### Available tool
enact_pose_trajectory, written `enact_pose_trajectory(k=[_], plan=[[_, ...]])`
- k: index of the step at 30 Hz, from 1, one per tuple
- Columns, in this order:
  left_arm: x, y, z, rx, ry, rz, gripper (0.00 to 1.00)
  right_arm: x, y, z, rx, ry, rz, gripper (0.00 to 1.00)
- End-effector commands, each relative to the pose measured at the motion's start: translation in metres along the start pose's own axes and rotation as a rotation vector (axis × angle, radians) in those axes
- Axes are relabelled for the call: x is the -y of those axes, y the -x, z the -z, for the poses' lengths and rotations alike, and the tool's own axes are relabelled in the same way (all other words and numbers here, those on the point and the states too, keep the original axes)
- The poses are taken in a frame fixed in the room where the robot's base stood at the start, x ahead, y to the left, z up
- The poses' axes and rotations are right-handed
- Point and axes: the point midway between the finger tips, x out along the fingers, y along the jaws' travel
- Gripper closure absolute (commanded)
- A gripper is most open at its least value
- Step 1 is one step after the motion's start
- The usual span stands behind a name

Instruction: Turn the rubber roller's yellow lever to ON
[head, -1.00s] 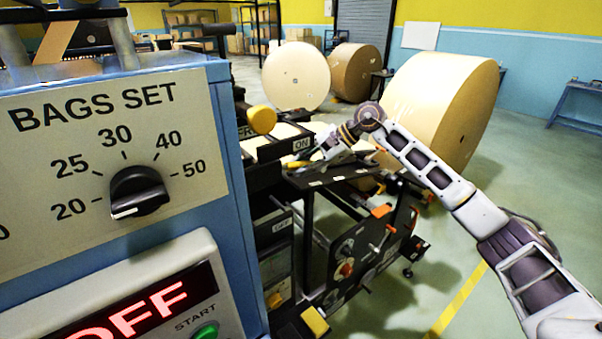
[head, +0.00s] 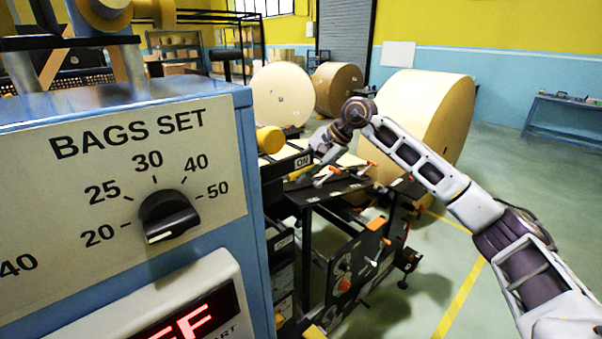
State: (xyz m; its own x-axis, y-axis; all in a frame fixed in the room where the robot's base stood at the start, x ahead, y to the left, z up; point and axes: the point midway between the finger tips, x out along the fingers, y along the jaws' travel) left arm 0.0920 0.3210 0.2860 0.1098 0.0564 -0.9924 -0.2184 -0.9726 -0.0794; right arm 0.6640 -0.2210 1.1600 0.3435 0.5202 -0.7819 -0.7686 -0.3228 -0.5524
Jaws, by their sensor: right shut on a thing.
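My right gripper (head: 312,175) reaches in from the right and is shut on the lever. Its fingers are small and dark here and cover part of the lever. The lever's exact angle is hard to make out. My left gripper is out of view.
A blue cabinet with a BAGS SET dial (head: 169,216) and a red display (head: 190,322) fills the near left. A yellow cylinder (head: 270,139) sticks out behind it. A big kraft roll (head: 425,115) stands behind my right arm. Green floor is open at right.

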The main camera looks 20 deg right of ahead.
Motion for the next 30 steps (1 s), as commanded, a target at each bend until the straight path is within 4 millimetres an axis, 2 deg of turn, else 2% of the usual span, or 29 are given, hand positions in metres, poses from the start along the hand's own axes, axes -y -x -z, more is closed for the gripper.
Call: enact_pose_trajectory(k=[5,6,8,17,20,26,30], plan=[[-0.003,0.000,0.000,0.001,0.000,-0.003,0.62,0.003,0.004,0.000,-0.003,0.006,0.010,1.00],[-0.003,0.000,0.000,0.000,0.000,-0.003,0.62,0.004,0.004,0.000,-0.003,0.006,0.011,0.79],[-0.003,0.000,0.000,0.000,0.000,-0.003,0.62,0.004,0.004,-0.001,-0.003,0.006,0.011,0.71],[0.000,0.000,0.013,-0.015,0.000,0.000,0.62,0.002,0.002,0.000,-0.002,0.003,0.006,0.70],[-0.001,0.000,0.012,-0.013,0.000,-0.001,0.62,0.002,0.003,0.000,-0.002,0.003,0.005,0.70],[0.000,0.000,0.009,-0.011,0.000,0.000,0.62,0.002,0.015,0.000,-0.002,0.002,0.006,0.70],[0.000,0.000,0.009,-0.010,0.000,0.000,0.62,0.001,0.030,0.000,-0.003,0.003,0.006,0.70]])
